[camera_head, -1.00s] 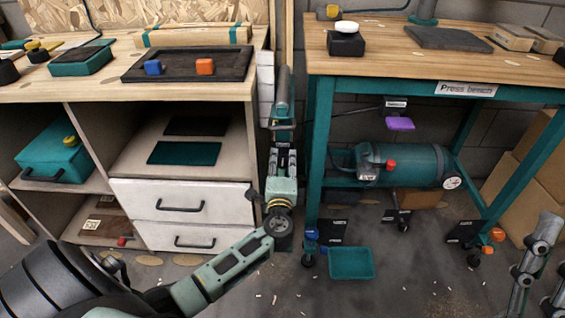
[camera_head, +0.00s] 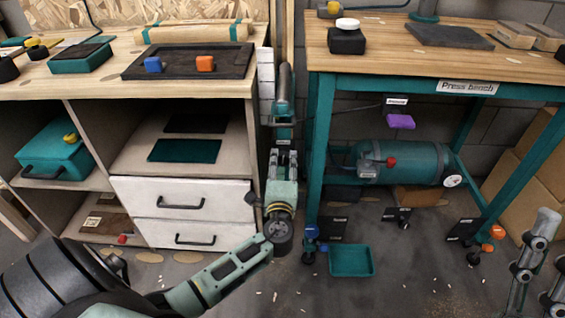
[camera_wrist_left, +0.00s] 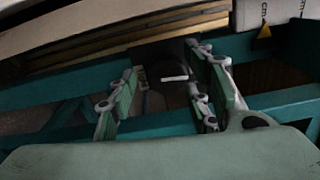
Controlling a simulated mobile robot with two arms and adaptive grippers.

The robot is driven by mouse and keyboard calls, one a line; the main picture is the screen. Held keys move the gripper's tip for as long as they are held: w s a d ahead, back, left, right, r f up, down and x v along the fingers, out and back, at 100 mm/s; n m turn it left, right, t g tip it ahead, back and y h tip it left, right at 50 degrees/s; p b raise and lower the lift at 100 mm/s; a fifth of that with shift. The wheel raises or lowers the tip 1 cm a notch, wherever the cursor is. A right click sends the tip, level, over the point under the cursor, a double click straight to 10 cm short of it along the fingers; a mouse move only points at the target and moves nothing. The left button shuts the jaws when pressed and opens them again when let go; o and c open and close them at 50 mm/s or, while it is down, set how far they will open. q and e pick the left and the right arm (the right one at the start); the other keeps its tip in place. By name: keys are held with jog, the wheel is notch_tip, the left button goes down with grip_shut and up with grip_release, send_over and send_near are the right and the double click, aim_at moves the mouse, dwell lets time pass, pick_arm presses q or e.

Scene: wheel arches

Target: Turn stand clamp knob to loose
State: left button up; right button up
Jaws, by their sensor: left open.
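My left gripper (camera_head: 283,155) is in the gap between the two benches, pointing away from me, with its fingers apart. In the left wrist view, the open fingers (camera_wrist_left: 166,75) stand either side of a dark round knob (camera_wrist_left: 172,72) with a white line across it. The line lies nearly level. I cannot tell whether either finger touches the knob. In the head view the knob is not distinguishable behind the gripper. A grey upright tube with a teal part below it (camera_head: 284,85) stands just beyond the fingers.
The drawer cabinet (camera_head: 180,200) is close on the left of my left arm. The press bench's teal leg (camera_head: 318,150) is close on the right. A teal tray (camera_head: 351,262) lies on the floor. A teal tank (camera_head: 405,162) sits under the press bench.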

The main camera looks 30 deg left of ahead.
pick_arm(q)
jog(key=v, duration=1)
jog(key=shift+d+f, duration=0.1)
jog(key=shift+d, duration=0.05)
